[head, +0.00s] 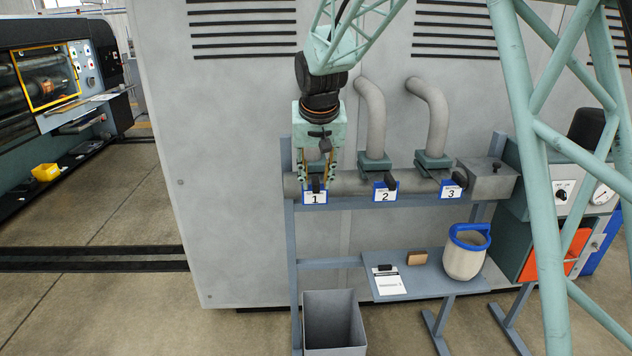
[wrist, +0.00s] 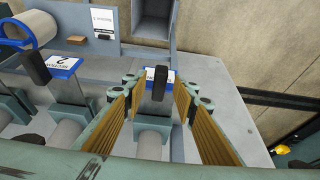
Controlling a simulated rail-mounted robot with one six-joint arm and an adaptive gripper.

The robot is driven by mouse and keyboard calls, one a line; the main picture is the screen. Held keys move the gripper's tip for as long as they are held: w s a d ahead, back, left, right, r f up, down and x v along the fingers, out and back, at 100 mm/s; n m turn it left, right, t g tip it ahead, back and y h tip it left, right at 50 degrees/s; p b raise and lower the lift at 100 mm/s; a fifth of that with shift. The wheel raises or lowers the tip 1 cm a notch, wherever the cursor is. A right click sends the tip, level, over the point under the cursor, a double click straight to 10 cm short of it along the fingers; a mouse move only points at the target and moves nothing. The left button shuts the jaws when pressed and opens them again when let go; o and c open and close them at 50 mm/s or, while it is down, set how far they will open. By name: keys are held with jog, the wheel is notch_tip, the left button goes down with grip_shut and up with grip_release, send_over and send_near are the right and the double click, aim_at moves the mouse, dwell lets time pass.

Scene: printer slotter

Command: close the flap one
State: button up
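Flap one has a black handle (head: 316,186) just above the blue-edged label 1 (head: 315,198), at the left end of the horizontal pipe. The handle also shows in the wrist view (wrist: 160,82), where it covers part of the label; a grey plate (wrist: 157,108) lies behind it. My gripper (head: 317,179) points down over flap one and hides much of it. In the wrist view my gripper (wrist: 160,90) is open, with a yellow-padded finger on each side of the handle and gaps between. Neither finger visibly touches it.
Flap two (head: 384,187) and flap three (head: 457,180) are to the right, each beneath a bent pipe. Below, a shelf (head: 437,279) bears a white bucket (head: 464,257), a brown block (head: 417,257) and a clipboard (head: 389,282). A grey bin (head: 334,325) stands on the floor.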

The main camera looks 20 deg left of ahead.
jog(key=shift+w+f, duration=0.2)
jog(key=shift+f, duration=0.25)
grip_shut()
